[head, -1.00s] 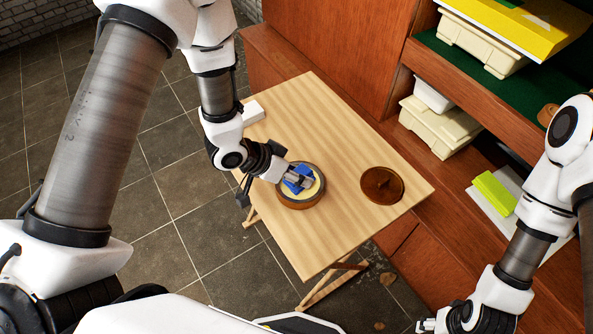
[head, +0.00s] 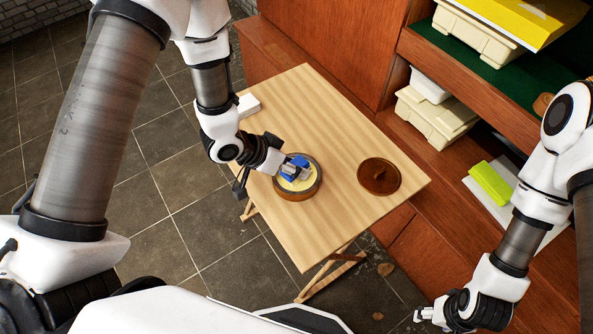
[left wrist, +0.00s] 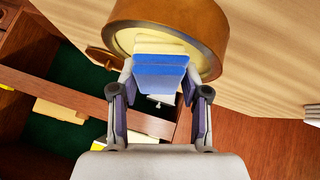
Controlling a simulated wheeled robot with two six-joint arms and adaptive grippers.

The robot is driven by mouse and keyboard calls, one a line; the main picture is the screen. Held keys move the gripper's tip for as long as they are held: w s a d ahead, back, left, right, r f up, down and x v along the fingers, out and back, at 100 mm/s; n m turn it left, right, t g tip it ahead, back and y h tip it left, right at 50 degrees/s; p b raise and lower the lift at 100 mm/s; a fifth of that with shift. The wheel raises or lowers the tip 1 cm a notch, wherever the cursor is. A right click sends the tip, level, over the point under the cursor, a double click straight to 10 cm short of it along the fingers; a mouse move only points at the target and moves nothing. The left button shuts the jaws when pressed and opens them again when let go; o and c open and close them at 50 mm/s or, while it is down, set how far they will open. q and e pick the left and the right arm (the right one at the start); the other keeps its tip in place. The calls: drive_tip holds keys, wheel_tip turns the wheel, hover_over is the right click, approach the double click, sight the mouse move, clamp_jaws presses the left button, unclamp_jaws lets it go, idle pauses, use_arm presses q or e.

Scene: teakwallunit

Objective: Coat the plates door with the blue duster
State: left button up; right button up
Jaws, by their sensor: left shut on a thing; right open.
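The blue duster (head: 299,161) is held in my left gripper (head: 290,171), which is shut on it. The duster is over a round wooden dish (head: 297,195) with a pale yellow filling, on the folding table. In the left wrist view the blue duster (left wrist: 160,76) sits between the two fingers, with a pale layer against or just above the filling of the dish (left wrist: 214,35); I cannot tell if they touch. My right gripper (head: 434,316) is open and empty at the bottom right, low beside the wall unit. I cannot tell which door is the plates door.
The light wooden folding table (head: 345,220) also bears a brown round lid (head: 379,177) and a white block (head: 248,105). The reddish wall unit (head: 330,45) stands behind it, with cream crates (head: 437,117), a yellow box (head: 530,18) and a lime green item (head: 490,184) on its shelves.

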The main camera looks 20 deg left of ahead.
use_arm(q)
wheel_tip(320, 180, up, 5)
drive_tip(key=p, duration=0.5)
drive_tip(key=shift+r, duration=0.1)
idle(1.0)
